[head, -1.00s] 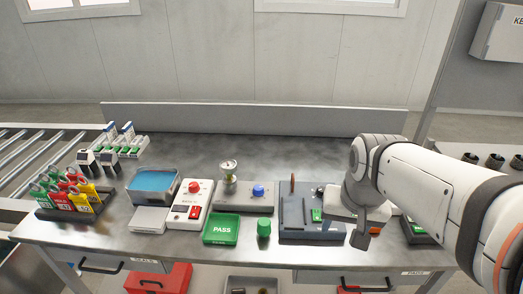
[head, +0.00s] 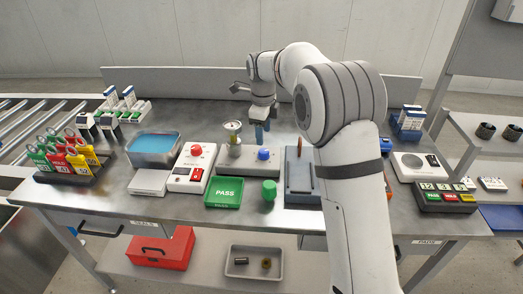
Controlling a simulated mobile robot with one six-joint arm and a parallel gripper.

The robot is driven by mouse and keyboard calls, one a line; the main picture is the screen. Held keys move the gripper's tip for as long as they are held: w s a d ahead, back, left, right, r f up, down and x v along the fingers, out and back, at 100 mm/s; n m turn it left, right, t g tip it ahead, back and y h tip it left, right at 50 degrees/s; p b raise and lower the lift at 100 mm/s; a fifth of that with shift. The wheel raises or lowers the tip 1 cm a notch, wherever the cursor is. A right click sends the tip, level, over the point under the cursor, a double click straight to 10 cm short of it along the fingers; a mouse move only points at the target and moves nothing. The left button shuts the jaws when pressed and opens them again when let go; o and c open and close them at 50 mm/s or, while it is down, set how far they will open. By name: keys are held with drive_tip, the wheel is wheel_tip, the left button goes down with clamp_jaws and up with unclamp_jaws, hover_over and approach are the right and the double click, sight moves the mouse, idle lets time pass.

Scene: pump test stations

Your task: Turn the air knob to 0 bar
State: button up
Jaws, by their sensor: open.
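The air knob (head: 263,154), a blue round knob, stands on the right part of a grey station block (head: 243,165) at the middle of the bench. A small round pressure gauge (head: 233,127) rises from the left part of that block. Its reading is too small to make out. My gripper (head: 262,138) points down above and slightly behind the knob in the picture, with its fingers open and nothing seen between them. It looks apart from the knob, but the exact gap is hard to tell.
Left of the block is a white box with a red button (head: 195,151). In front are a green PASS tray (head: 223,192) and a green cap (head: 269,190). A blue-grey fixture (head: 301,180) stands to the right, partly behind my arm. Blue liquid fills a tray (head: 153,163).

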sight(264, 151)
drive_tip(key=f, duration=0.7)
drive_tip(key=shift+w+f, duration=0.2)
drive_tip(key=shift+f, duration=0.05)
drive_tip(key=shift+c, duration=0.4)
